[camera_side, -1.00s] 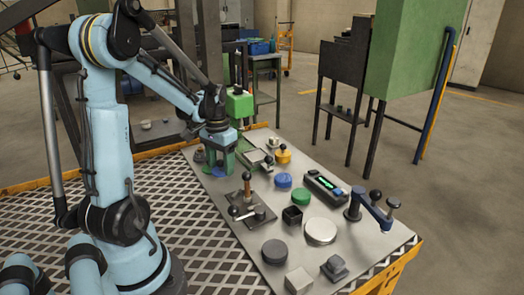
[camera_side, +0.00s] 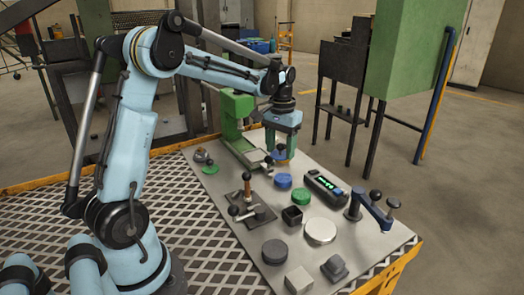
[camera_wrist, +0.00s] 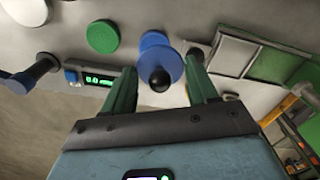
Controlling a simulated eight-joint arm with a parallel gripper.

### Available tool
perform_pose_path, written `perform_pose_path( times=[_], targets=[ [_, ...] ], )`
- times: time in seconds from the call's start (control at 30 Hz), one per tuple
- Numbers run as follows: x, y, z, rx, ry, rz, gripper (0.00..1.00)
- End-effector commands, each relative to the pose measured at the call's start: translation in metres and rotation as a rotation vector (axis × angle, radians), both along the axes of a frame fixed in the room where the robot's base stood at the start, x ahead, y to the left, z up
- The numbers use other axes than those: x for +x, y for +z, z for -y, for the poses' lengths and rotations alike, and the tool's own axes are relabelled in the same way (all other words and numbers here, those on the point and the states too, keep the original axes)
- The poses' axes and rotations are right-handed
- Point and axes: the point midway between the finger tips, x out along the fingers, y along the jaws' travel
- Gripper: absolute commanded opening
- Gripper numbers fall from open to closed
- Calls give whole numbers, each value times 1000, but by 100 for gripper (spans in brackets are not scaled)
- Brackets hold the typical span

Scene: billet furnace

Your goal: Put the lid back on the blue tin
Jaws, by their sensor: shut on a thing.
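My gripper (camera_side: 282,147) is at the far part of the grey bench plate, its fingers (camera_wrist: 161,75) pointing down. It is shut on a blue lid (camera_wrist: 158,60) with a black ball knob; the lid also shows between the fingers in the side view (camera_side: 281,155). The blue tin (camera_side: 283,181) stands on the plate, nearer the side camera than the lid. In the wrist view the blue tin (camera_wrist: 153,37) shows partly behind the lid. The lid is apart from the tin in the side view.
A green disc (camera_side: 210,170) lies at the left. A green machine (camera_side: 238,135) stands behind. A black open box (camera_side: 292,215) and silver disc (camera_side: 320,231) are nearer.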

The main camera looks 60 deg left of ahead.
Motion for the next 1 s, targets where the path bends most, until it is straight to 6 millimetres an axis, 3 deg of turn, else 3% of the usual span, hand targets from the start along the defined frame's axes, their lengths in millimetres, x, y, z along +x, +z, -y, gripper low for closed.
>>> perform_pose_path(
  times=[0.17, 0.7, 1.0],
  targets=[
    [10, -5, 8, 0, 1, 0, 28],
    [9, -49, 8, 0, 0, 0, 28],
    [9, -64, 8, 0, 0, 0, 28]
  ],
)
